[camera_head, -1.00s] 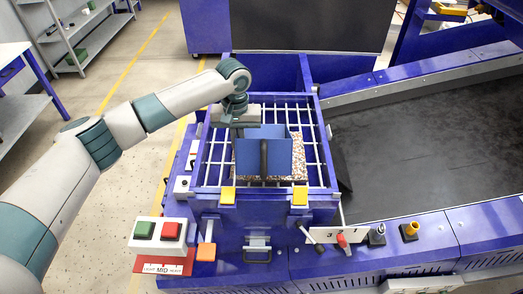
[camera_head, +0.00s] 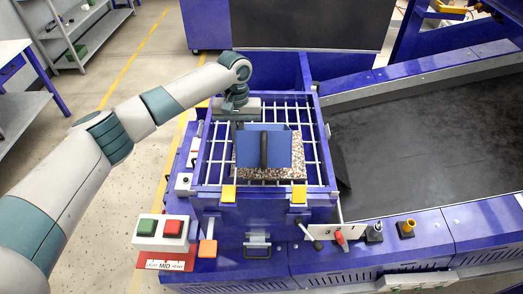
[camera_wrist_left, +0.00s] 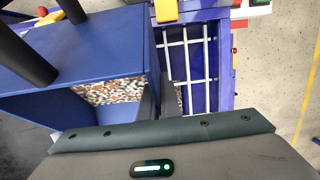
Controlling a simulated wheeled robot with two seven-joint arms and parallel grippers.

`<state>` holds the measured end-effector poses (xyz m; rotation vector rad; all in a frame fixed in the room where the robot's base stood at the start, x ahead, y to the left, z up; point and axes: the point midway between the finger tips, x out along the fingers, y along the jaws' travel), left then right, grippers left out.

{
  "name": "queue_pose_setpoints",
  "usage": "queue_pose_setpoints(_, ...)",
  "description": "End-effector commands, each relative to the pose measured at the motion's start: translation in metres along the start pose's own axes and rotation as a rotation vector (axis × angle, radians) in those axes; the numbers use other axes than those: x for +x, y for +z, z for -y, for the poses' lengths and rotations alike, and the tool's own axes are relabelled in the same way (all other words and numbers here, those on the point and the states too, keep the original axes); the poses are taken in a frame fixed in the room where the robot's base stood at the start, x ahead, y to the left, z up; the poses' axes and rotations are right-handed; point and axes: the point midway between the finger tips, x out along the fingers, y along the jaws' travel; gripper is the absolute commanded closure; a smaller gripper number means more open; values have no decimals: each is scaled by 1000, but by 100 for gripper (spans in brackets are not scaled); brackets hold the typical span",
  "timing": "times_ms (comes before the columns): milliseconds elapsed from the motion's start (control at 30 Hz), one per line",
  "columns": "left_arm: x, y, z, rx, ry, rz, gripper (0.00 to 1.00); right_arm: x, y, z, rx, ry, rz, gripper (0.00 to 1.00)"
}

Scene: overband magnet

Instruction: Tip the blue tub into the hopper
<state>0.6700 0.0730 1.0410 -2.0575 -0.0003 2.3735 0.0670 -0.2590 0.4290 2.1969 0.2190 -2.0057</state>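The blue tub (camera_head: 278,148) is tilted over the hopper (camera_head: 318,180), a blue box topped by a white bar grid (camera_head: 308,137). A dark handle stands on its facing side. Speckled brown and white granules (camera_head: 288,174) show below and around the tub; the wrist view shows them beneath it (camera_wrist_left: 110,90). My left gripper (camera_head: 238,122) is at the tub's far left; its fingers (camera_wrist_left: 157,100) appear closed on the side wall of the tub (camera_wrist_left: 95,48), though the contact is partly hidden. My right gripper is out of view.
A box with green and red buttons (camera_head: 160,229) stands at the front left above a red label plate. Yellow clips (camera_head: 228,194), levers and knobs line the front edge. A dark conveyor belt (camera_head: 430,130) lies clear on the right.

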Motion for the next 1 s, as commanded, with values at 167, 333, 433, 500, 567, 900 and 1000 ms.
queue_pose_setpoints(167,-4,-1,-1,-1,1,8,100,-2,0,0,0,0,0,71)
queue_pose_setpoints(333,-13,-3,-1,-2,2,60,100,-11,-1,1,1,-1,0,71)
queue_pose_setpoints(433,-17,-4,-1,-2,1,100,100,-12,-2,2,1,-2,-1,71)
queue_pose_setpoints(500,-20,-5,-1,-2,1,125,100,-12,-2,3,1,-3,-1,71)
queue_pose_setpoints(567,-22,-5,-1,-2,1,143,100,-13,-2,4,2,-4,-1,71)
queue_pose_setpoints(900,-23,-5,0,1,2,160,100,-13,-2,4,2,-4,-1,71)
queue_pose_setpoints(1000,-23,-5,0,1,2,159,100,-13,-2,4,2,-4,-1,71)
